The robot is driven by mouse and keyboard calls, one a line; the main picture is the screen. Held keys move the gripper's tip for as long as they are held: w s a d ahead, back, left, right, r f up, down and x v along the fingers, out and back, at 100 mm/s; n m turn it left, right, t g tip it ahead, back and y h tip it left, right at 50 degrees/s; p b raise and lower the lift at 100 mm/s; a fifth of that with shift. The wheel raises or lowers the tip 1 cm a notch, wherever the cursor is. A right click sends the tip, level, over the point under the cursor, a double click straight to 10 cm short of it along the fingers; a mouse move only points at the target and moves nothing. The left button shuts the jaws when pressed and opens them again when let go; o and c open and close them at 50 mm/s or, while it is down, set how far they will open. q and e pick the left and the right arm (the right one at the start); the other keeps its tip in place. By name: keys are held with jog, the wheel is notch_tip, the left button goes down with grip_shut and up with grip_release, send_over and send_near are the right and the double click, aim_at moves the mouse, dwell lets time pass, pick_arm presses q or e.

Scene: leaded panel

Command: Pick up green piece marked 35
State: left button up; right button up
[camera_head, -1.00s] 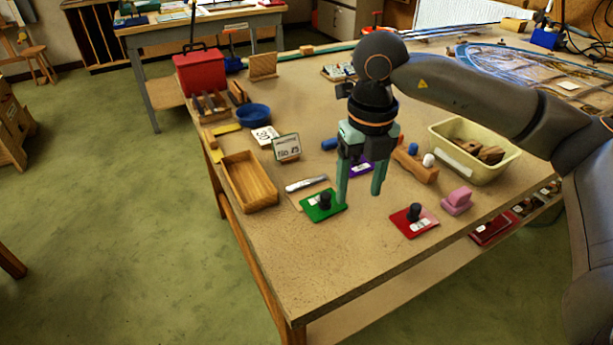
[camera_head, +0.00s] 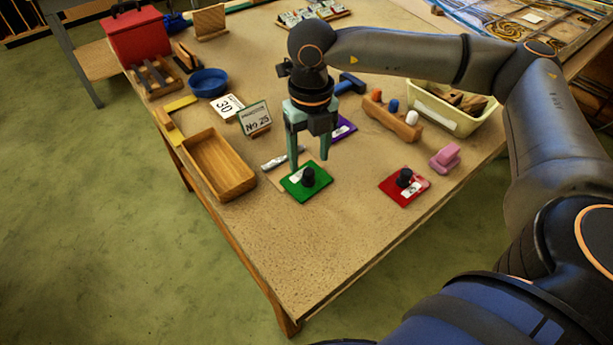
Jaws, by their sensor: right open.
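The green piece (camera_head: 302,190) lies flat on the workbench, with a black knob (camera_head: 308,177) standing on it and a small white label whose number is too small to read. My right gripper (camera_head: 308,164) points down with its two fingers apart and nothing between them. Its fingertips appear just behind and above the green piece's knob; I cannot tell the exact height gap. A red piece (camera_head: 394,193) with a black knob and white label lies to the right. A purple piece (camera_head: 344,129) lies behind the gripper, partly hidden by it. My left gripper is not seen.
An empty wooden tray (camera_head: 246,188) stands left of the green piece. A sign card (camera_head: 254,119), a card marked 30 (camera_head: 226,107) and a blue bowl (camera_head: 208,91) stand behind it. A pink block (camera_head: 445,157) and a cream bin (camera_head: 463,124) are at right. The front bench top is clear.

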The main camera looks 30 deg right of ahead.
aim_at(308, 169)
notch_tip(308, 169, down, 5)
jog(key=shift+w+f+p, duration=0.1)
jog(key=shift+w+p, duration=0.05)
jog(key=shift+p, duration=0.25)
jog(key=shift+c, duration=0.2)
grip_shut()
